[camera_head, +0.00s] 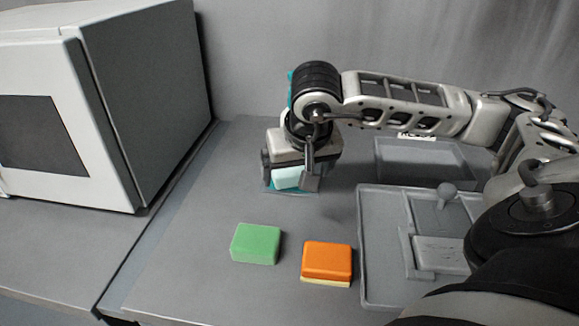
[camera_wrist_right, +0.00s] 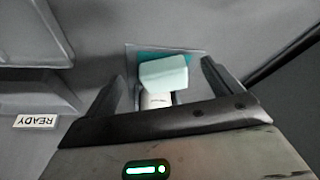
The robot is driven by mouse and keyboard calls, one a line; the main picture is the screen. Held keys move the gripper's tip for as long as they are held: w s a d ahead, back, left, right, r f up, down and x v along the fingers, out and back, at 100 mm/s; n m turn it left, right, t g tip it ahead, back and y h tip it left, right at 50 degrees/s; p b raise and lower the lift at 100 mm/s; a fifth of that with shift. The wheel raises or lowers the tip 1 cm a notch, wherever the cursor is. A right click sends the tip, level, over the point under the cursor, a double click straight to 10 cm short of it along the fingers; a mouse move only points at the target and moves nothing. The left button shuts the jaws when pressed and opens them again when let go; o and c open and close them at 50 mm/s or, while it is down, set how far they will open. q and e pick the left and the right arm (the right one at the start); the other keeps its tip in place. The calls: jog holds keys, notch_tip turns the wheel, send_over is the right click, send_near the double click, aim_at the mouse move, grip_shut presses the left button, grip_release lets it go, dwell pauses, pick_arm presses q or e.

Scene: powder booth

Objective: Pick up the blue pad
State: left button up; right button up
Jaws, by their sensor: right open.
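The pale blue pad (camera_head: 287,178) is at the back middle of the table, under my right gripper. It also shows in the right wrist view (camera_wrist_right: 163,73), between the two fingers and resting over a teal square (camera_wrist_right: 193,53). My right gripper (camera_head: 289,176) points down with one finger on each side of the pad. In the right wrist view the fingers are spread, with gaps to the pad. Whether the fingertips reach the table is hard to tell. My left gripper is out of view.
A green pad (camera_head: 256,243) and an orange pad (camera_head: 327,262) lie nearer on the grey table. A grey tray (camera_head: 371,230) stands on the right, with a bin (camera_head: 420,160) behind it. A white box-like appliance (camera_head: 100,100) stands at left. A READY label (camera_wrist_right: 36,121) shows.

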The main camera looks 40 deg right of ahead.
jog(key=w, duration=0.1)
jog(key=w+d, duration=0.1)
jog(key=w, duration=0.1)
jog(key=w+d+p, duration=0.1)
jog(key=shift+w+d+r, duration=0.1)
jog(key=shift+w+d, duration=0.15)
jog(key=shift+x, duration=1.55)
jog(key=shift+s+a, duration=0.1)
jog(key=shift+s, duration=0.05)
jog(key=c, duration=1.1)
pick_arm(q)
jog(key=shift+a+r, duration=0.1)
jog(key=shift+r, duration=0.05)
pick_arm(e)
jog(key=shift+c, duration=0.2)
